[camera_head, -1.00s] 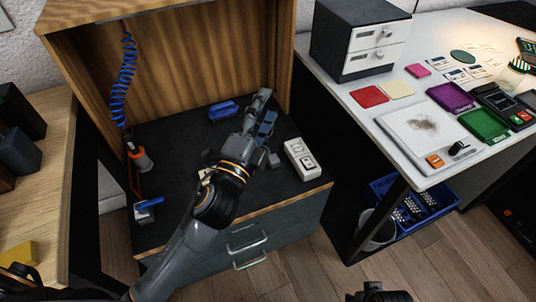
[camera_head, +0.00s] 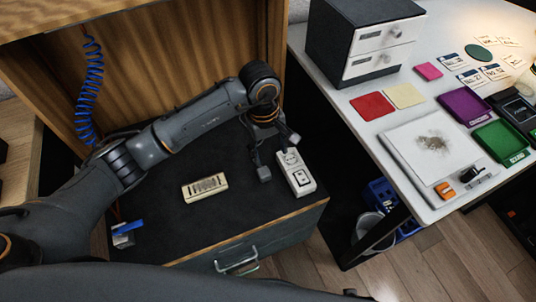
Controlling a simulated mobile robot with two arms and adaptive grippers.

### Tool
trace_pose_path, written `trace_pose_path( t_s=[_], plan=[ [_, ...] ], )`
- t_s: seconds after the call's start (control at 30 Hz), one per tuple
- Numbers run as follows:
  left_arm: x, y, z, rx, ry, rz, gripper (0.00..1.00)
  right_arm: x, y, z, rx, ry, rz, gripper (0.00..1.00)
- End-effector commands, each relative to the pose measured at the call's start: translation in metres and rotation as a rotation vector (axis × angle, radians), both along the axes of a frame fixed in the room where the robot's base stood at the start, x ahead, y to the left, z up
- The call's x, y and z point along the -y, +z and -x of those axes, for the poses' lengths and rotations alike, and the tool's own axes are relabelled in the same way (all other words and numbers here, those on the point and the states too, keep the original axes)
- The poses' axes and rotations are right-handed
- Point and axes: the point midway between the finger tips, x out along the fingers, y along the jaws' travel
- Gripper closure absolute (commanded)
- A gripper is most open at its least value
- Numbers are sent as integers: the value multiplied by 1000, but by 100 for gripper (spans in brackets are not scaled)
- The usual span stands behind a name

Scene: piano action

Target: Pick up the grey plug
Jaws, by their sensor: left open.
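My left gripper (camera_head: 279,157) is open over the right part of the dark bench top, its fingers pointing down. One fingertip is beside the left edge of a white socket box (camera_head: 295,173), the other near its top end. The box has a round socket and a switch. I cannot make out a grey plug clearly; it may be hidden by the gripper or blend with its grey fingers. My right gripper cannot be made out.
A cream slotted block (camera_head: 205,187) lies mid-bench. A blue-handled tool (camera_head: 126,229) is at the front left. A coiled blue hose (camera_head: 88,95) hangs at the left. A white table (camera_head: 405,205) with trays and a drawer unit (camera_head: 362,42) stands right.

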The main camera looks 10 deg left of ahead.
Motion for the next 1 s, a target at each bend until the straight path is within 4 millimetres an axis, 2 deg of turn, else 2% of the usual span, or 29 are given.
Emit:
trace_pose_path(
  t_s=[0.07,0.17,0.5,0.77,1.0],
  plan=[
    [-15,1,-5,6,-13,-69,40,0,-4,4,-5,1,0,60],
    [-23,-6,-6,5,-19,-102,40,0,-4,4,-3,1,0,60],
    [-22,-69,-5,2,-16,-98,40,-2,8,-11,9,-2,-1,60],
    [-21,-89,-5,4,-17,-96,40,-2,14,-15,12,-3,-2,60],
    [-20,-125,-4,2,-16,-95,40,-3,19,-19,11,-4,-1,60]
  ],
)
